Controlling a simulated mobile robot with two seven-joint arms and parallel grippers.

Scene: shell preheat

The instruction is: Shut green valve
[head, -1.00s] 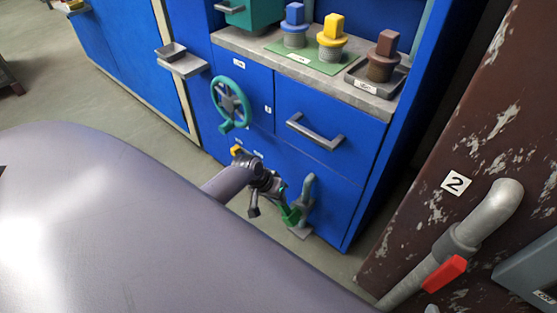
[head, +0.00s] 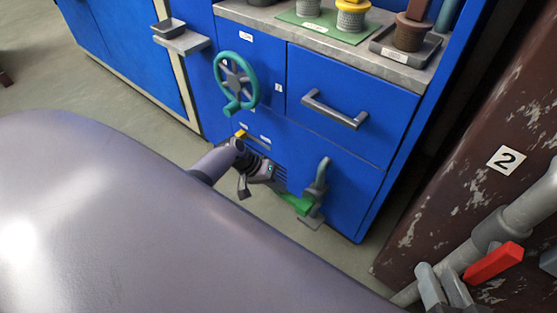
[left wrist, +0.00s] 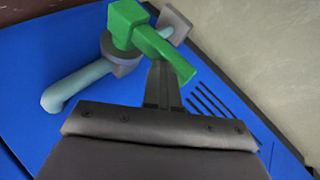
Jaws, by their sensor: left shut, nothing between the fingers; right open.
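The green valve has a green lever (head: 298,204) on a grey pipe (head: 321,177) low on the front of the blue cabinet. In the left wrist view the lever (left wrist: 160,48) slants down to the right, across the line of the pipe (left wrist: 80,83). My left gripper (head: 279,183) is shut and empty, just left of the lever in the head view. In the left wrist view its fingers (left wrist: 161,86) are beside the lever's free end; I cannot tell whether they touch. My right gripper (head: 443,286) is open at the bottom right edge.
A red lever (head: 493,262) on a grey pipe is close to my right gripper, by a rusty brown panel (head: 460,165) labelled 2. A teal handwheel (head: 236,82) and a drawer handle (head: 335,109) stick out above my left gripper. Open floor (head: 90,85) lies to the left.

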